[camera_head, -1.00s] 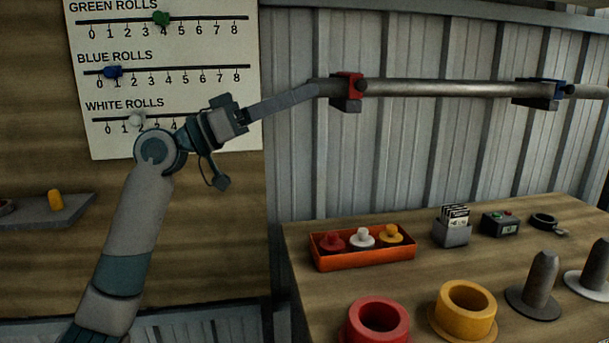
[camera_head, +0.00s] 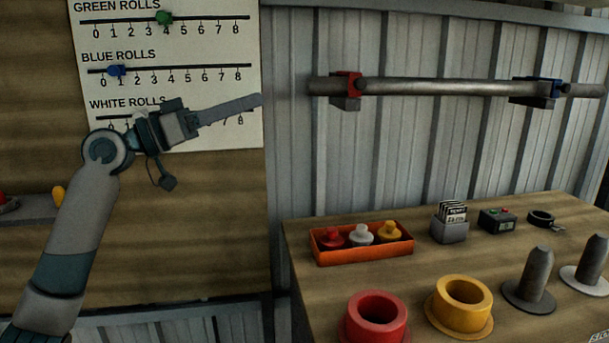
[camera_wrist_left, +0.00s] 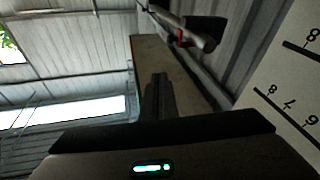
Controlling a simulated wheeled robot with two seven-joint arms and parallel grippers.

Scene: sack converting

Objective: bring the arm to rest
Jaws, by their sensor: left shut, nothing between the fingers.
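My left arm comes in from the left in the head view. Its gripper (camera_head: 258,100) is shut and empty, with the fingers pointing right and slightly up. It is in front of the white counting board (camera_head: 200,60) and hides part of the white rolls scale. In the left wrist view the closed fingers (camera_wrist_left: 159,80) point away from the camera, with the board at the right. My right gripper is not in view.
A metal bar (camera_head: 440,87) with a red clamp (camera_head: 346,88) and a blue clamp (camera_head: 532,92) runs along the corrugated wall. Below it, a wooden table (camera_head: 420,275) holds an orange tray (camera_head: 365,255), a red ring (camera_head: 376,318), a yellow ring (camera_head: 463,303) and grey cones (camera_head: 537,275).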

